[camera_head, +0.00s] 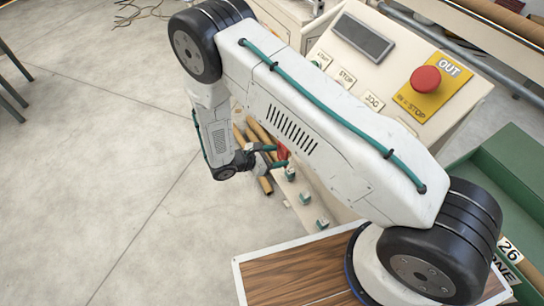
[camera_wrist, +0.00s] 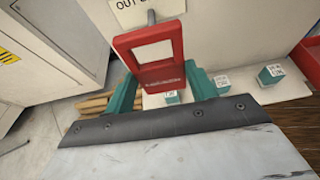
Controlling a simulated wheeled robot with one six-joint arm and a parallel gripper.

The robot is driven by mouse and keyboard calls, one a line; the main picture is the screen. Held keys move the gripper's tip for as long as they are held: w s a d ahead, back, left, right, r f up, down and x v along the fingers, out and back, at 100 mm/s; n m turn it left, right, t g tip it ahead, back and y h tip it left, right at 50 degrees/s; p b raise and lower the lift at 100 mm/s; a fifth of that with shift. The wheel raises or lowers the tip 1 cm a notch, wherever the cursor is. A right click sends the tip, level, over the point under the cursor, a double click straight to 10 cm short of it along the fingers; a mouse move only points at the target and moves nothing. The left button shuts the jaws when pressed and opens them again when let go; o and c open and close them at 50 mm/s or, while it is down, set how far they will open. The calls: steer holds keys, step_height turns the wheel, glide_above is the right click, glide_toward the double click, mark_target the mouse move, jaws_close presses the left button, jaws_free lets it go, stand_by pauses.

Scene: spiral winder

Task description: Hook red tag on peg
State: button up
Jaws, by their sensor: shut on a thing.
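A red tag (camera_wrist: 152,72) with a pale rectangle in its upper part is upright between the green fingers of my gripper (camera_wrist: 163,84) in the wrist view. My gripper is shut on its lower part. A grey peg (camera_wrist: 151,17) sticks out of the pale machine wall at the tag's top edge. I cannot tell whether the tag is around the peg or only in front of it. In the head view my gripper (camera_head: 270,157) is beside the machine's side, with a sliver of the red tag (camera_head: 282,151) showing. The peg is hidden there by my arm.
Small green-and-white blocks (camera_wrist: 271,74) stand on a ledge below the peg. Brown tubes (camera_head: 262,182) lie close to my gripper. A control panel with a red button (camera_head: 425,80) is behind my arm. A green bin (camera_head: 510,175) is at right. Open floor is at left.

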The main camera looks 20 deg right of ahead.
steer(key=r+x, duration=0.1)
steer(key=x, duration=0.6)
steer(key=shift+d, duration=0.6)
steer(key=shift+w, duration=0.1)
stand_by(0.7)
steer(key=o, duration=1.1)
steer(key=shift+o, duration=0.2)
steer(key=v, duration=0.7)
steer(key=shift+a+r, duration=0.2)
steer(key=shift+a, duration=0.15)
